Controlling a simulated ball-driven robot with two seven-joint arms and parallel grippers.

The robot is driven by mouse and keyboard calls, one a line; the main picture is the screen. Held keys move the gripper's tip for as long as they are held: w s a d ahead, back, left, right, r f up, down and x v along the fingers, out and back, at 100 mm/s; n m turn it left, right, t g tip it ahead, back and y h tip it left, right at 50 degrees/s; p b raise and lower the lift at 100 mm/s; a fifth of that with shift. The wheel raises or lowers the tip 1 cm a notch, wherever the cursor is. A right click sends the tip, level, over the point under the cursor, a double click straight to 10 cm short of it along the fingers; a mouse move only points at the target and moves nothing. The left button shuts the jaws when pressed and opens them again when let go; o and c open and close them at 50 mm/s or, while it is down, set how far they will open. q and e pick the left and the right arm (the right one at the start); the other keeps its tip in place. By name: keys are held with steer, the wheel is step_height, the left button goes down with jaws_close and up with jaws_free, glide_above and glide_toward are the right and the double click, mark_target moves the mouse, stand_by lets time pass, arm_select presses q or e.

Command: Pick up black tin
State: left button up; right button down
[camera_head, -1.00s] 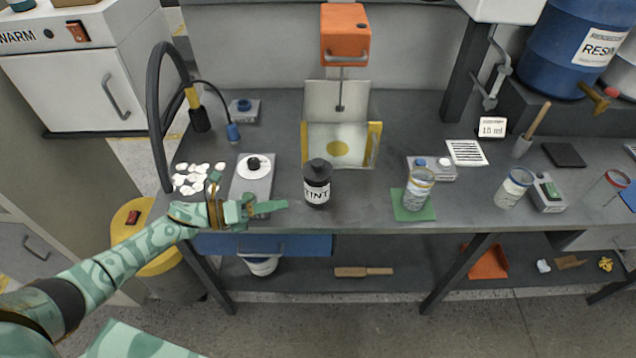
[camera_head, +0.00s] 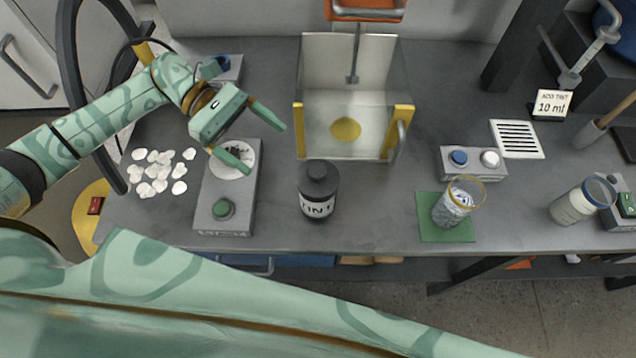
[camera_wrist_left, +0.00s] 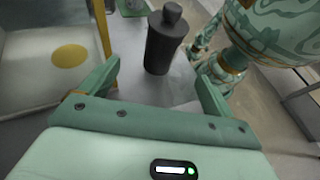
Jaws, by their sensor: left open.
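The black tin (camera_head: 318,190) stands upright on the grey bench, with a white label reading "TINT" and a narrower cap. It also shows in the left wrist view (camera_wrist_left: 165,42), ahead of the fingers. My left gripper (camera_head: 264,150) is open and empty. It hangs to the left of the tin and a little farther back, over the scale, with its fingers pointing right towards the tin. A gap separates the fingertips from the tin. In the left wrist view the tin lies between the lines of the two fingers (camera_wrist_left: 157,82). My right gripper cannot be made out.
A scale (camera_head: 229,205) with a white dish and white flakes (camera_head: 158,170) lie left of the tin. A clear-walled press with yellow edges (camera_head: 398,135) stands behind it. A glass jar (camera_head: 455,205) on a green mat (camera_head: 430,231) is to the right. Bare bench separates tin and mat.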

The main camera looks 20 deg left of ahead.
mark_target(333, 202)
arm_select(q)
steer(key=p+x, duration=0.1)
steer(key=x, duration=0.8)
steer(key=shift+r, duration=0.15)
steer(key=shift+s+d, duration=0.15)
steer(key=shift+d, duration=0.1)
steer(key=x, duration=0.2)
steer(key=p+x, duration=0.1)
steer(key=x, duration=0.2)
steer(key=shift+s+f, duration=0.2)
steer(key=shift+f, duration=0.2)
steer(key=shift+a+r, duration=0.1)
steer(key=c, duration=1.7)
steer(key=shift+c, duration=0.2)
arm_select(e)
step_height(333, 202, up, 3)
steer(key=shift+s+d+f, duration=0.1)
steer(key=shift+d+f, duration=0.05)
steer(key=shift+f, duration=0.05)
